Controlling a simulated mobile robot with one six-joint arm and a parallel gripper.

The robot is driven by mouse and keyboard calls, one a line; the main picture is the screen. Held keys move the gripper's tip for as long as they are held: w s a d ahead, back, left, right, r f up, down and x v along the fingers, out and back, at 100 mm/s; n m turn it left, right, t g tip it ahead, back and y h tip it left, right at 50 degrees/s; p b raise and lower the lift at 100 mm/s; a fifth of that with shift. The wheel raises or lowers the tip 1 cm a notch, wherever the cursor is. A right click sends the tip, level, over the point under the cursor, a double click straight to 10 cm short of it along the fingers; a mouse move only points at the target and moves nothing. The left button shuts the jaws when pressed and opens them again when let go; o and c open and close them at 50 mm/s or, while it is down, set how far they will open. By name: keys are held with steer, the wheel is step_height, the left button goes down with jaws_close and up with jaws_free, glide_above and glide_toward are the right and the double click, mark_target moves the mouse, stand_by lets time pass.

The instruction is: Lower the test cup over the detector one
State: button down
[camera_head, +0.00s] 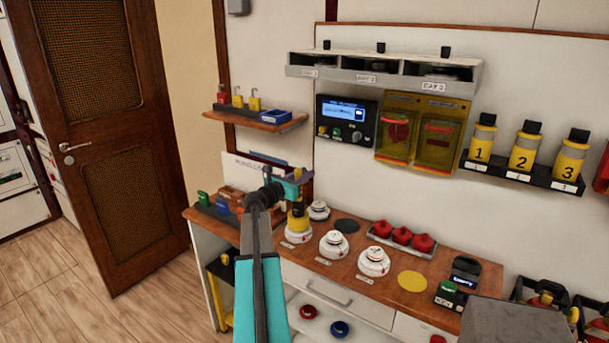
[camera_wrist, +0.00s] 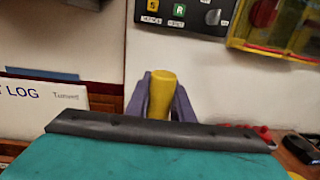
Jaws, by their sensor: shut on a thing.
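My gripper (camera_head: 297,201) is shut on the yellow test cup (camera_head: 297,221), over the left end of the bench. In the wrist view the cup (camera_wrist: 161,95) stands upright between the two purple fingers (camera_wrist: 160,98). The leftmost front white detector (camera_head: 298,237), which I take as detector one, shows directly below the cup. The cup's lower end overlaps its top in the head view. I cannot tell whether they touch or how far the cup covers it. The wrist view hides the detector behind my teal arm part.
Two more white detectors (camera_head: 333,244) (camera_head: 373,262) stand to the right, and another (camera_head: 318,210) behind. Red domed pieces (camera_head: 402,236) sit in a tray at the back. Numbered yellow canisters (camera_head: 525,152) stand on a wall shelf. A yellow disc (camera_head: 412,281) marks clear bench.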

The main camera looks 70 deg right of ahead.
steer(key=shift+f, duration=0.45)
steer(key=c, duration=1.5)
jaws_free()
steer(key=shift+o, duration=0.2)
steer(key=shift+a, duration=0.1)
steer(key=b+v, duration=0.3)
steer(key=v, duration=1)
steer(key=shift+a+b, duration=0.3)
steer(key=shift+b, duration=0.05)
steer(key=shift+w, duration=0.1)
